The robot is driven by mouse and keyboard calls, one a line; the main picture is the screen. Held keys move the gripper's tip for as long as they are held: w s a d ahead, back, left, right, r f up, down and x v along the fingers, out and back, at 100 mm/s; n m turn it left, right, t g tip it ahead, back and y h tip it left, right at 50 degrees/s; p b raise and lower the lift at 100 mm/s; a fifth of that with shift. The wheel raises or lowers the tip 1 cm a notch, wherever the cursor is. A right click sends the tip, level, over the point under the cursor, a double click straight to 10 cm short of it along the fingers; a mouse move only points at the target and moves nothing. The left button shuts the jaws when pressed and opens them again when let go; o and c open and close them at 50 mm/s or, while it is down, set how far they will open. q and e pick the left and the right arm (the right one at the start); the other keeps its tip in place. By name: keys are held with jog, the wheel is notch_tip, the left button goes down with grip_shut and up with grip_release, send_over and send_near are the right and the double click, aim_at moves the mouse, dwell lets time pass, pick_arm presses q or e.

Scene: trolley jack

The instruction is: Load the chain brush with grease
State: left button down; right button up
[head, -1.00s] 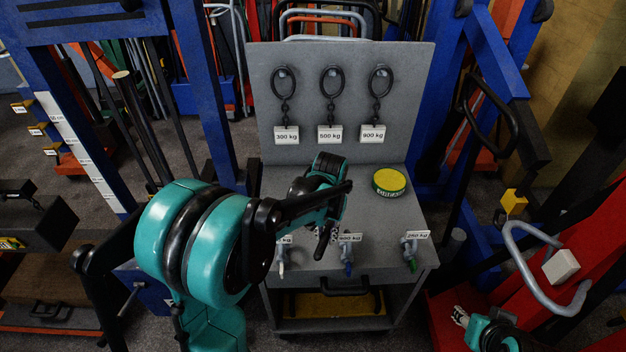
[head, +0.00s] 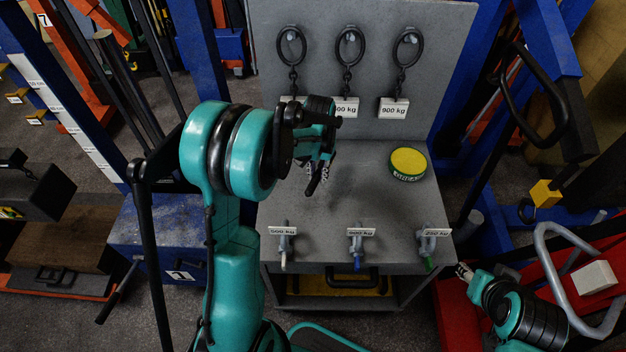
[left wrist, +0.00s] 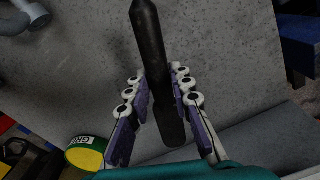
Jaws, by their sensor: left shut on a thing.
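The grease tin (head: 408,163), round with a yellow top and green side, stands on the grey cart top towards the right. It also shows at the lower left of the left wrist view (left wrist: 87,152). My left gripper (head: 318,165) is over the cart, left of the tin and apart from it. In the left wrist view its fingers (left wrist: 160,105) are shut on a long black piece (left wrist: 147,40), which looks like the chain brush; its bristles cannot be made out. My right gripper (head: 464,272) is low at the right, beside the cart; its finger opening is too small to judge.
The grey cart (head: 360,200) has an upright back panel (head: 440,60) with three black rings on chains and weight labels. Three labelled hooks, one of them the blue-tipped hook (head: 357,250), line its front edge. A red frame with a grey handle (head: 545,245) stands at the right.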

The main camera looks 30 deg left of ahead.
pick_arm(q)
jog(key=a+f, duration=0.1)
jog(key=w+a+f, duration=0.1)
jog(key=shift+w+a, duration=0.2)
jog(key=shift+a, duration=0.15)
jog(key=shift+f+b, duration=0.85)
jog(key=shift+f, duration=1.15)
jog(key=shift+r, duration=0.1)
jog(key=c, duration=1.3)
grip_release()
jog(key=shift+f, duration=0.2)
jog(key=shift+c, duration=0.2)
